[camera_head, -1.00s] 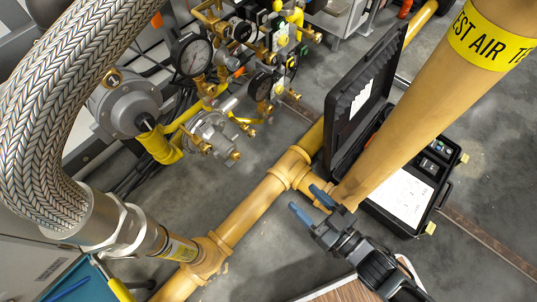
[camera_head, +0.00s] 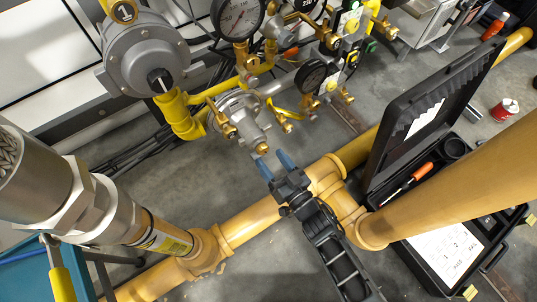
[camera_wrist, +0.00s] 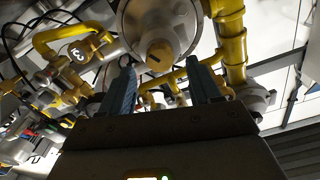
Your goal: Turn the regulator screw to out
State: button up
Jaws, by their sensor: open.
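My gripper (camera_head: 274,164) is open and empty, with its two blue fingers pointing at the valve and gauge assembly. In the wrist view, a round grey regulator body (camera_wrist: 185,22) with a slotted brass screw (camera_wrist: 160,56) lies ahead between the fingertips (camera_wrist: 162,75), with no visible contact. In the head view, a small silver regulator (camera_head: 241,108) with brass fittings sits just beyond the fingertips. A larger grey regulator (camera_head: 140,50) with a dark stub is at upper left. I cannot tell for certain which of the two the wrist view shows.
A yellow pipe (camera_head: 260,213) runs under my arm. A thick yellow pipe (camera_head: 450,185) rises at right, beside an open black case (camera_head: 425,100). Gauges (camera_head: 237,17) crowd the top. A braided hose with a metal coupling (camera_head: 75,205) stands at left. Grey floor (camera_head: 190,170) shows between.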

aim_at(263, 149)
jog(key=shift+x, duration=1.35)
jog(key=shift+c, duration=0.3)
jog(key=c, duration=1)
jog(key=shift+b, duration=0.3)
